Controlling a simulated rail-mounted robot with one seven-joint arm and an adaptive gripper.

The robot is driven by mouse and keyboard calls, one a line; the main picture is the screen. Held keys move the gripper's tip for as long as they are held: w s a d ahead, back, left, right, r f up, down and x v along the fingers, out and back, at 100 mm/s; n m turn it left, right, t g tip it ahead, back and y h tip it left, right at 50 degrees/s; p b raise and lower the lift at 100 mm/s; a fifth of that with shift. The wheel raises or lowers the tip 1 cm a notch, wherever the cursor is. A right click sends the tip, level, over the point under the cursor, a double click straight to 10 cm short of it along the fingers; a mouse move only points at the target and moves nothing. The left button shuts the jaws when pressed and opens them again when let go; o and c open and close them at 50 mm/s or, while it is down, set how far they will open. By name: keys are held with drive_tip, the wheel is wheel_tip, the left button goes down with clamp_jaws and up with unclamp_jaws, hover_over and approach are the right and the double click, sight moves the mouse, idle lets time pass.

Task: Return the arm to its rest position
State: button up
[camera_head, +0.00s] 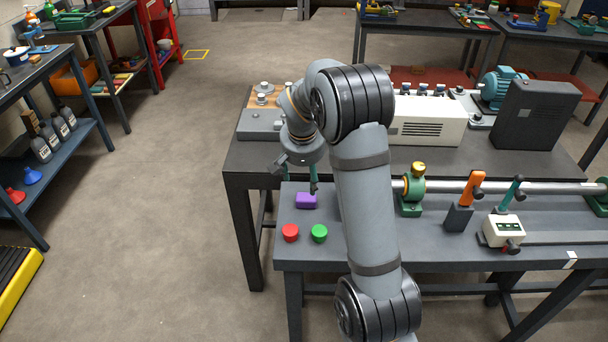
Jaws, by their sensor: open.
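My gripper (297,180) hangs at the end of my grey arm, over the left end of the front workbench (310,251). Its fingers are apart and I see nothing between them. A purple block (306,201) lies on the bench just below the gripper; I cannot tell whether a fingertip touches it. A red knob-shaped piece (290,233) and a green one (319,233) sit in front of the block. My arm hides part of both benches.
On the front bench, right of my arm, are a green bearing stand (411,192) with a steel shaft, an orange-handled tool (471,189) and a white box (503,230). Behind are a white unit (430,121), a dark case (535,114) and a teal motor (497,88).

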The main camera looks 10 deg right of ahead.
sight(305, 198)
drive_tip(key=p+x, duration=0.1)
drive_tip(key=x, duration=1.2)
drive_tip(key=shift+r, duration=2.05)
drive_tip(key=shift+s, duration=0.1)
